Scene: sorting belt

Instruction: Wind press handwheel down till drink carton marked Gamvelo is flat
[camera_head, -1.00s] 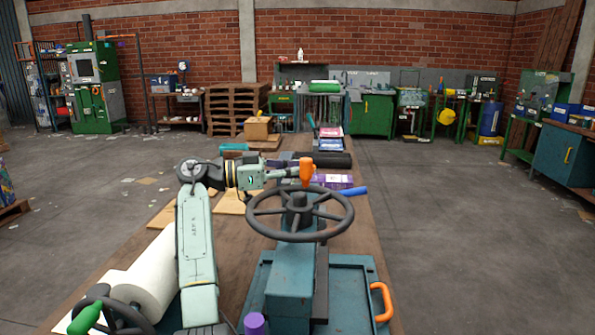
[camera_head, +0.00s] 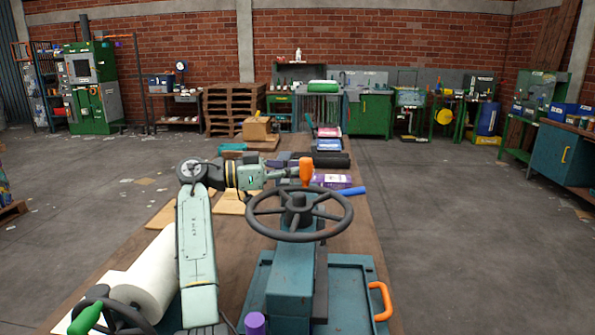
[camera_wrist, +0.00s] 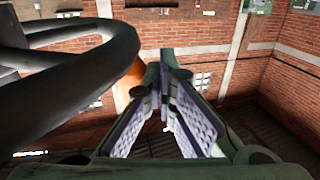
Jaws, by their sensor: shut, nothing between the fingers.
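The press handwheel (camera_head: 262,227) is a dark spoked wheel lying level on top of the blue press (camera_head: 290,285). An upright orange knob (camera_head: 306,171) stands at its far rim. My gripper (camera_head: 290,174) is at the far side of the wheel, close to the knob. In the wrist view the fingers (camera_wrist: 172,112) are shut with nothing between them. The dark wheel rim (camera_wrist: 75,75) fills the left there, and part of the orange knob (camera_wrist: 131,82) shows behind the fingers. I cannot make out a carton marked Gamvelo; the space under the wheel is largely hidden.
A purple box (camera_head: 332,181) and a blue cylinder (camera_head: 352,191) lie beyond the wheel. A white roll (camera_head: 150,275) and a smaller wheel with a green handle (camera_head: 85,319) are at the near left. An orange handle (camera_head: 381,301) is on the press's right. Floor on the right is open.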

